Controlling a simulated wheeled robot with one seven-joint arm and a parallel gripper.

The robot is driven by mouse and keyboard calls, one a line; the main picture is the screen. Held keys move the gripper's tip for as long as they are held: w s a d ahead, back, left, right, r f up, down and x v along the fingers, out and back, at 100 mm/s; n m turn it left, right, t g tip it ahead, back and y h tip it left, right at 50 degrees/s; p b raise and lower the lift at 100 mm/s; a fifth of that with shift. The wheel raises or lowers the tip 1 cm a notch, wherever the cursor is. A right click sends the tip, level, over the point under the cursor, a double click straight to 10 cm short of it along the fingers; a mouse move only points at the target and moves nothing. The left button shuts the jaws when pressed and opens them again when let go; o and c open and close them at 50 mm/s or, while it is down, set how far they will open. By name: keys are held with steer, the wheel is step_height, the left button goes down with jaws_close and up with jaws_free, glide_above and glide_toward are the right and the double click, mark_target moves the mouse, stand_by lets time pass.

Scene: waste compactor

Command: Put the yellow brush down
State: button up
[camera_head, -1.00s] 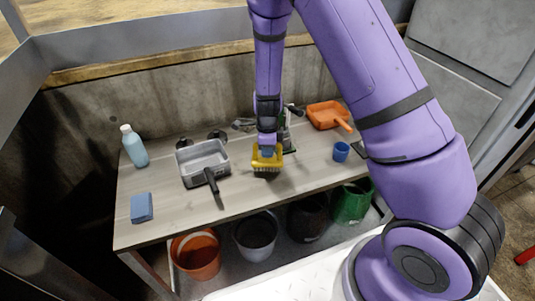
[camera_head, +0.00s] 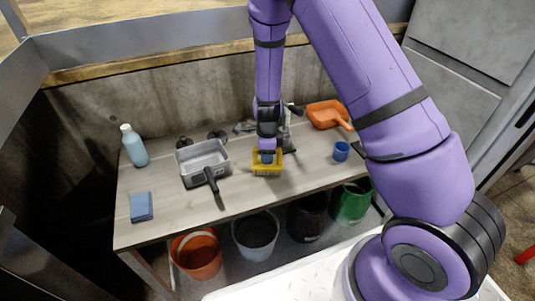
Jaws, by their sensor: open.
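The yellow brush (camera_head: 267,168) is on the wooden table (camera_head: 300,184), bristles toward the front, between the grey dustpan and the blue cup. My gripper (camera_head: 267,157) is right above and behind the brush, pointing down, and is open. The fingertips are small in this view and partly hidden by the wrist, so I cannot tell whether they touch the brush.
A blue cup (camera_head: 341,151) and an orange dustpan (camera_head: 325,114) are to the right. A blue sponge (camera_head: 141,207) and a bottle (camera_head: 134,147) stand at left. Several buckets are under the table.

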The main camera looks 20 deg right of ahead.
step_height(320, 180, up, 12)
steer(key=shift+r, duration=0.2)
steer(key=s+d+r+n+t+y, duration=0.15)
steer(key=s+r+n, duration=0.35)
steer(key=r, duration=0.5)
steer(key=s+d+r+n+t+y, duration=0.1)
steer(key=s+d+r+n, duration=0.1)
steer(key=s+r+n, duration=0.65)
steer(key=s+d+r+n+t+h, duration=0.2)
steer(key=s+r+n, duration=0.7)
steer(key=s, duration=0.7)
step_height(320, 180, up, 3)
steer(key=shift+d+f+t, duration=0.1)
steer(key=shift+d+t, duration=0.25)
steer(key=shift+d, duration=0.35)
steer(key=shift+o, duration=0.6)
steer(key=shift+w+h, duration=0.15)
steer(key=shift+h, duration=0.1)
